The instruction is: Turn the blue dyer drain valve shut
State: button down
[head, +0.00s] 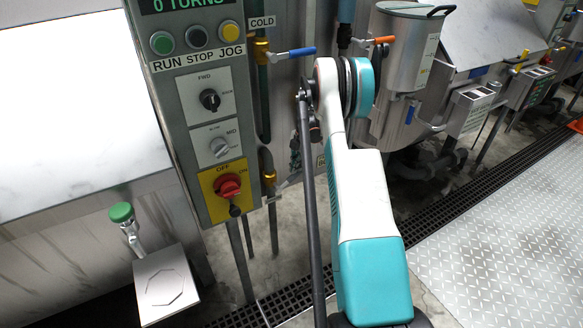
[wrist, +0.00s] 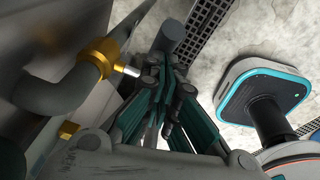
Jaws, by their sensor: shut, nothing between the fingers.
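In the wrist view, a brass valve fitting (wrist: 98,55) sits on a grey pipe (wrist: 62,92), with a short silver stem pointing towards my fingers. My gripper (wrist: 162,68) is shut and empty beside that stem. A dark grey round-ended bar (wrist: 171,34) shows just beyond the fingertips; I cannot tell whether they touch it. In the head view, a lower brass fitting (head: 267,168) stands right of the control panel. My arm hides most of the area around my gripper there. I cannot tell which fitting is the drain valve, or its setting.
A blue lever (head: 292,54) by the COLD label and an orange lever (head: 378,40) are near my arm. The control panel (head: 204,115) stands left of it, a steel tank (head: 402,55) behind. A drain grating (head: 455,180) runs along the floor; open plate floor (head: 500,235) lies right.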

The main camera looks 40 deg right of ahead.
jog(key=shift+s+d+f, duration=0.2)
jog(key=shift+d+f, duration=0.6)
